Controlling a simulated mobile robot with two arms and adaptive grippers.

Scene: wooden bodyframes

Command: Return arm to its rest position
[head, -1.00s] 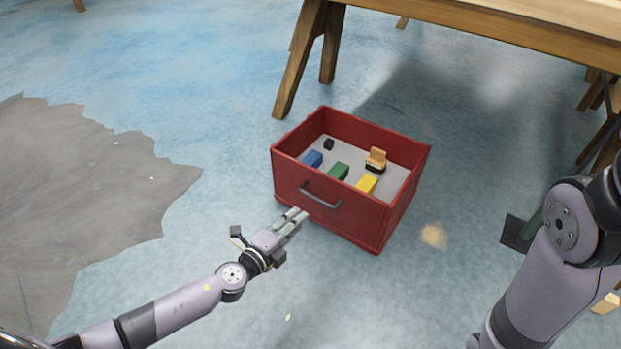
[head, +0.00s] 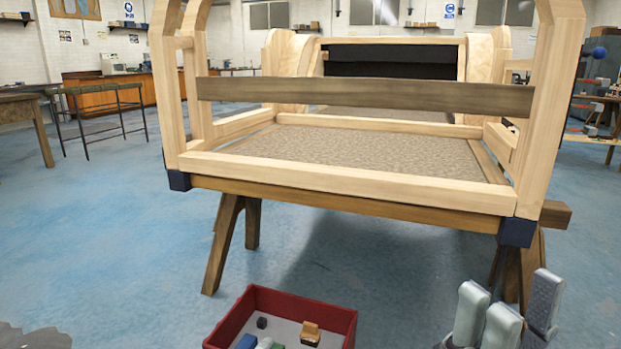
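My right gripper (head: 511,300) is at the lower right of the head view, with its grey fingers pointing up. The fingers stand apart and nothing shows between them.
The red box (head: 338,316) stands on the blue floor, holding a blue block (head: 246,342), a tan-and-black piece (head: 310,334) and a small black block (head: 262,323). Behind it a wooden bodyframe (head: 350,190) rests on trestles.

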